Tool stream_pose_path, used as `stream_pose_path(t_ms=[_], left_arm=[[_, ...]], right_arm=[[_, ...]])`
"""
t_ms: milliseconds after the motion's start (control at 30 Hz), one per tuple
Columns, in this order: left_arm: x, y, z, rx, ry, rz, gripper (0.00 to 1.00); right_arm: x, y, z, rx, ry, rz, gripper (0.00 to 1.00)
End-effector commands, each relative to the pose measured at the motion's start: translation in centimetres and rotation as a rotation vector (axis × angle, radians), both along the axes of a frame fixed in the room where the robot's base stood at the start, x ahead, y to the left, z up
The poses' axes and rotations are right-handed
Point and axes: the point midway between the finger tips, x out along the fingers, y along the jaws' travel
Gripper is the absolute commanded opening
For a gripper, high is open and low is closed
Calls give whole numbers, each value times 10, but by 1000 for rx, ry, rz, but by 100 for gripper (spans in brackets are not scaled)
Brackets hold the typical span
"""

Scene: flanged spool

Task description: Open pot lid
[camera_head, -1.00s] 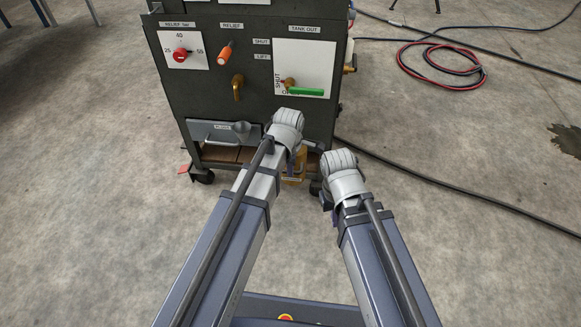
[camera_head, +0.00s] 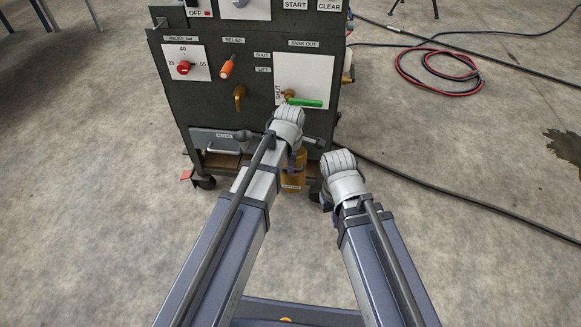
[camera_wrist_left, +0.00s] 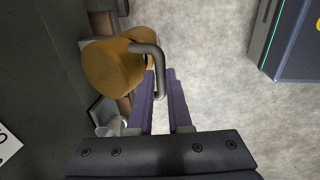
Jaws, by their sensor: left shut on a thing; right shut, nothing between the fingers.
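The amber pot (camera_head: 293,178) hangs low at the right front of a dark cabinet. In the left wrist view it is a yellow-brown cylinder (camera_wrist_left: 108,68) with a bent grey handle (camera_wrist_left: 149,49) beside it. My left gripper (camera_wrist_left: 161,80) is shut on the lower part of this handle, which runs between its purple fingers. In the head view my left wrist hides part of the pot and the handle. My right gripper (camera_head: 328,203) is shut and empty, to the right of the pot; its own wrist mostly hides it. The lid's seam is not clear.
The dark cabinet (camera_head: 205,112) carries an orange relief lever (camera_head: 228,67), a brass elbow (camera_head: 239,97) and a green valve handle (camera_head: 304,103) just above my left wrist. Cables (camera_head: 430,187) lie on the floor at right. Floor right of my arms is mostly clear.

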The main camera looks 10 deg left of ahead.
Motion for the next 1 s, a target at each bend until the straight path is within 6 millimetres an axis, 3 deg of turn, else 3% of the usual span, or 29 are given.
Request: stream_pose_path(t_ms=[33, 333, 900, 933, 1000], left_arm=[[15, 0, 10, 0, -19, 2, 0], [39, 0, 31, 1, -19, 3, 0], [44, 0, 34, 0, -19, 3, 0], [44, 0, 34, 0, -19, 2, 19], [44, 0, 34, 0, -18, 2, 27]], right_arm=[[0, 0, 10, -1, 0, -1, 0], [0, 0, 30, 2, 1, -3, 0], [0, 1, 34, 3, 2, -3, 0], [0, 1, 34, 3, 2, -3, 0], [0, 1, 34, 3, 2, -3, 0]])
